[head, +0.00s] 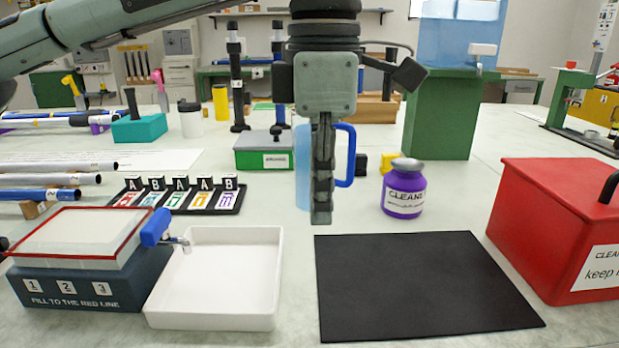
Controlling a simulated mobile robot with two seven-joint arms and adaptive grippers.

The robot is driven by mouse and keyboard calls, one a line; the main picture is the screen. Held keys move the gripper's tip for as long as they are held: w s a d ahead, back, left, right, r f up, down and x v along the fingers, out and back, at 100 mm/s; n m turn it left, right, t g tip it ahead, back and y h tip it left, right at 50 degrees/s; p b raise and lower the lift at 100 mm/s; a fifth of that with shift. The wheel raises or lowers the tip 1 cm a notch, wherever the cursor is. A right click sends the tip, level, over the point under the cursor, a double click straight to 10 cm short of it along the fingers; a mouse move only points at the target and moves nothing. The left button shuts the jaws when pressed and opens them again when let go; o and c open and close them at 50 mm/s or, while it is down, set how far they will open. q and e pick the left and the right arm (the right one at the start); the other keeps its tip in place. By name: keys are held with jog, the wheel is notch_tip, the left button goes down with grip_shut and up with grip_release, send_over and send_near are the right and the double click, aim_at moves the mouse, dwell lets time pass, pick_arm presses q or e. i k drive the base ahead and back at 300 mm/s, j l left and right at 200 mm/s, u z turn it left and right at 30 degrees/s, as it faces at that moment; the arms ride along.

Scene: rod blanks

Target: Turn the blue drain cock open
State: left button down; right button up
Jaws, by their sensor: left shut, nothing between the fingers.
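The blue drain cock (155,227) sits on the right side of a clear, red-lined tank (75,236) at the left front. Its small metal spout (180,242) points right, over the rim of a white tray (262,318). The tank rests on a dark blue base (80,290) labelled "FILL TO THE RED LINE". My left gripper (321,215) points down near the middle, shut and empty, well to the right of the cock and apart from it. It hides part of a blue-handled jug (346,155) behind it. My right gripper is not in view.
A black mat (420,285) lies right of the white tray, with a red box (560,220) beyond it. A purple cleaner bottle (404,188) stands behind the mat. A black lettered rack (180,197) and several rods (50,180) lie behind the tank.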

aim_at(157, 230)
jog(key=k, duration=1.4)
